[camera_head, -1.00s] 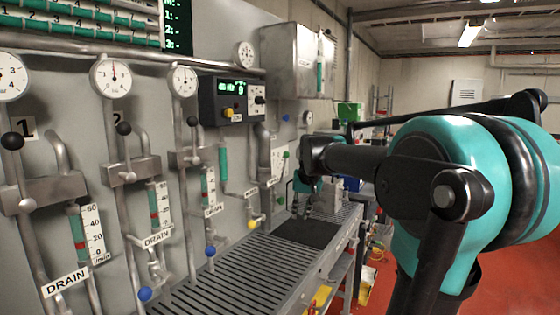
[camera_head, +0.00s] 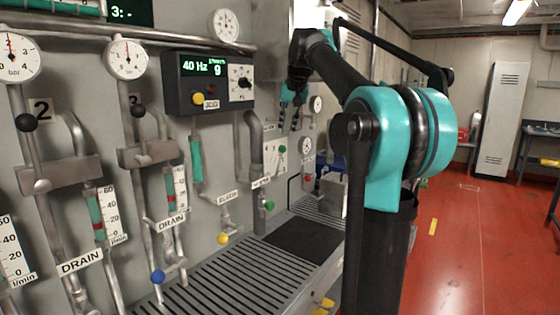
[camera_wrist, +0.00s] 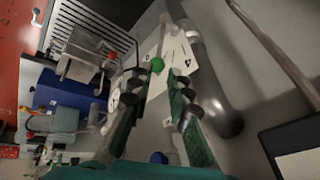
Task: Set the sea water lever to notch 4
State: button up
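A white notch plate (camera_head: 271,155) with a green ball knob (camera_head: 283,149) is on the panel wall beyond the dark display box. In the wrist view, a plate (camera_wrist: 176,50) with small numbers and a green ball (camera_wrist: 157,65) show ahead of my fingers. I cannot read the plate's name or the lever's notch. My gripper (camera_head: 290,125) is near the plate in the head view. In the wrist view my gripper (camera_wrist: 158,92) has its two green-padded fingers apart, with the ball in line with the gap. I see no contact, and the distance is unclear.
A second green knob (camera_head: 269,205) sits on a valve lower down, and a yellow knob (camera_head: 223,239) is left of it. A red knob (camera_wrist: 112,55) and thick pipe (camera_wrist: 222,110) flank the plate. A slatted bench (camera_head: 225,285) runs below. Red floor is free at right.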

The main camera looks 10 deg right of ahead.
aim_at(280, 158)
jog(key=x, duration=1.5)
jog(key=shift+f, duration=0.15)
jog(key=shift+c, duration=0.5)
grip_shut()
